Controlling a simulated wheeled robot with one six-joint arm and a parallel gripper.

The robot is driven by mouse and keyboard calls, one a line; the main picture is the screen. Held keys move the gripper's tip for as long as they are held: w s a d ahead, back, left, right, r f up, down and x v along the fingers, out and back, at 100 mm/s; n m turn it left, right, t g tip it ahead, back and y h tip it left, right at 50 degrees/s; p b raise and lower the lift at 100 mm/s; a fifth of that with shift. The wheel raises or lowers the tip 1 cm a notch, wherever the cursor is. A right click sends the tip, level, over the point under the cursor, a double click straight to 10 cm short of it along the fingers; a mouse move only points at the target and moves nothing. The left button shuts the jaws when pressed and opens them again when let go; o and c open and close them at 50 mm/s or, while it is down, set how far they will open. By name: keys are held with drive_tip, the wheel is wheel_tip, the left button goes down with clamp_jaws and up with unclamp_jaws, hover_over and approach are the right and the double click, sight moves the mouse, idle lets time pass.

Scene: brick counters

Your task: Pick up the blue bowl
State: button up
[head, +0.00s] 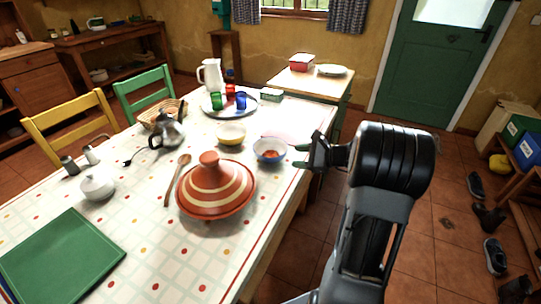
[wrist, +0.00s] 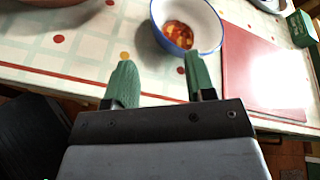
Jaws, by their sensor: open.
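The blue bowl (head: 269,150) stands upright on the table near its right edge, with red and yellow food inside. In the wrist view the bowl (wrist: 210,35) shows a white inside and blue outside, just beyond the fingertips. My gripper (head: 309,156) is open and empty, just right of the bowl in the head view. In the wrist view my gripper's green fingers (wrist: 158,75) are spread apart, and the right fingertip is close to the bowl's near side. I cannot tell whether it touches.
A yellow bowl (head: 231,134) stands left of the blue bowl. A striped tagine (head: 216,188) is in front of it. A pink board (wrist: 262,70) lies right of the bowl. A tray (head: 230,104) with coloured cups and a white jug (head: 210,74) are farther back.

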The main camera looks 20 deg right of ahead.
drive_tip(key=x, duration=0.5)
drive_tip(key=shift+s+a+r, duration=0.1)
drive_tip(key=shift+s, duration=0.05)
drive_tip(key=shift+b+x, duration=0.5)
drive_tip(key=shift+x, duration=2.05)
clamp_jaws()
